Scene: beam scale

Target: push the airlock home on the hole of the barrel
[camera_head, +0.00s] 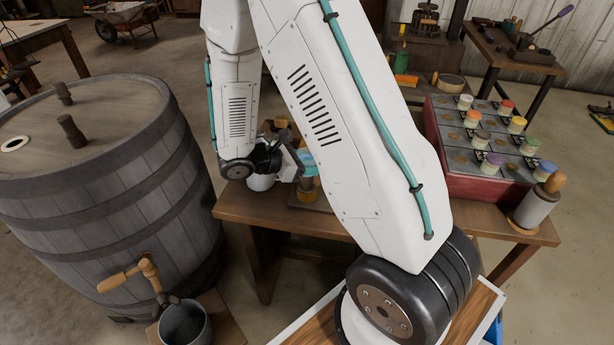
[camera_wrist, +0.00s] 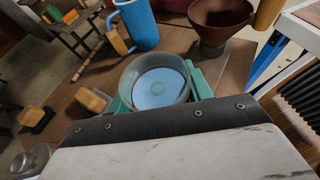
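The large grey wooden barrel (camera_head: 110,190) stands at the left in the head view. Its hole (camera_head: 15,144), a dark opening in a pale ring, is on the top near the left edge. My gripper (camera_head: 305,165) is over the bench, to the right of the barrel and well away from the hole. In the wrist view the airlock (camera_wrist: 157,82), a clear round cup with a blue inside, sits between my teal finger pads. They flank it closely on both sides and look shut on it. Its lower part is hidden.
Two dark pegs (camera_head: 72,131) stand on the barrel top. A wooden tap (camera_head: 148,275) sticks out in front above a metal bucket (camera_head: 186,325). The bench (camera_head: 262,212) carries a red case (camera_head: 470,187) of colored-lid jars. A blue jug (camera_wrist: 138,24) and a brown funnel (camera_wrist: 218,22) stand near my gripper.

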